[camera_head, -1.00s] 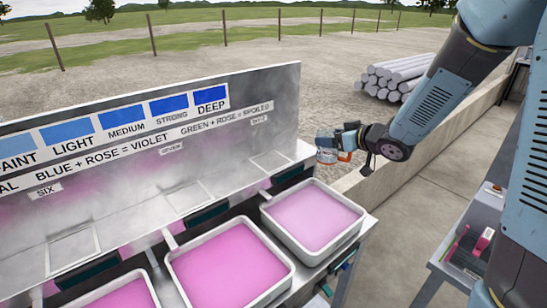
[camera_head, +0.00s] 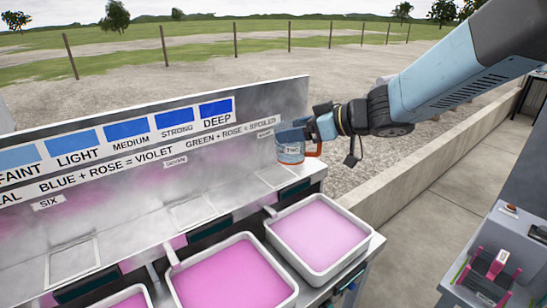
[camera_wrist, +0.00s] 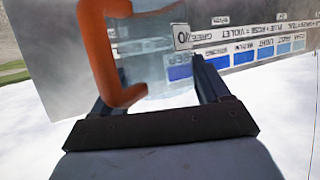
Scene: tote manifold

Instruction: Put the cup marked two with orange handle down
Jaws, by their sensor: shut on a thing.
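My gripper (camera_head: 308,128) is shut on a clear cup (camera_head: 290,152) with an orange handle and a label reading "TWO". The cup is upright in the head view, in front of the sign panel's right end and above the shelf with square outlined places. I cannot tell whether it touches the shelf. In the wrist view the orange handle (camera_wrist: 100,50) is close up on the left, and the cup's clear wall (camera_wrist: 150,60) shows between the dark fingers (camera_wrist: 158,88). The nearest outlined place (camera_head: 277,176) lies just below the cup.
Trays of pink liquid (camera_head: 322,232) stand in a row in front of the shelf. The sign panel (camera_head: 120,150) rises behind it. A low wall (camera_head: 425,160) runs to the right. A side table (camera_head: 500,255) holds a pink-and-grey rack (camera_head: 492,268).

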